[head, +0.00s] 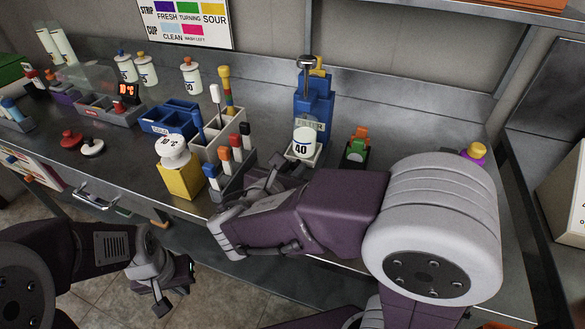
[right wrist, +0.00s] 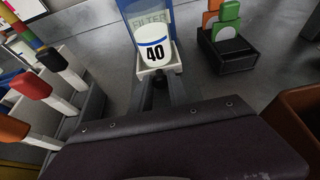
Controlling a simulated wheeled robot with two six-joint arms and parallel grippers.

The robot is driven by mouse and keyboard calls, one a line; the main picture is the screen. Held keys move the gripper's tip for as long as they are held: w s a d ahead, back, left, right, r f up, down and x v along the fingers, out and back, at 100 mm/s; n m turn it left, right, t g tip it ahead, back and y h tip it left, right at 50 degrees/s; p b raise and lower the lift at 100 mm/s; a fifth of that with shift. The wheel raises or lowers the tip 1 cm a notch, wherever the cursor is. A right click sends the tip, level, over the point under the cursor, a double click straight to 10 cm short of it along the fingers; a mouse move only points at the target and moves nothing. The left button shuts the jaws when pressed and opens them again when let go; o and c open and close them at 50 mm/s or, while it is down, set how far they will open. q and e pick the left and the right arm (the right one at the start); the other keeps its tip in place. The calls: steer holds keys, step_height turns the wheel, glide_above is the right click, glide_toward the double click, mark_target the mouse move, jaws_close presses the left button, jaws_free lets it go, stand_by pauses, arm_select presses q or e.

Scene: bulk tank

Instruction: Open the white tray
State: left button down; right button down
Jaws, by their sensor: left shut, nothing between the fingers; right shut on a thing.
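The white tray (head: 316,158) sits low at the front of the blue stand marked FILTER (head: 314,104). It also shows in the right wrist view (right wrist: 174,67). A white cup marked 40 (head: 303,142) with a blue band stands upright on it. My right gripper (right wrist: 160,96) is at the front of the tray, with its fingers shut around the dark knob below the tray's front edge. In the head view my own wrist partly covers these fingers. My left gripper (head: 168,290) is shut and empty, low in front of the bench, far from the tray.
Left of the stand are a rack with coloured-handled tools (head: 235,160), a yellow block with a white jar (head: 180,178) and a blue bin (head: 170,117). A black holder with green and orange pieces (head: 356,148) stands to the right. The bench behind is mostly clear.

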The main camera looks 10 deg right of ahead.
stand_by(0.6)
steer(key=s+a+p, duration=0.1)
steer(key=s+a, duration=0.1)
steer(key=s, duration=0.1)
steer(key=s+a+p, duration=0.2)
steer(key=s, duration=0.1)
steer(key=s+a+p, duration=0.2)
steer(key=s, duration=0.1)
steer(key=shift+s+a+r, duration=0.1)
steer(key=shift+s+a, duration=0.3)
steer(key=shift+s, duration=0.15)
steer(key=c, duration=1.3)
jaws_free()
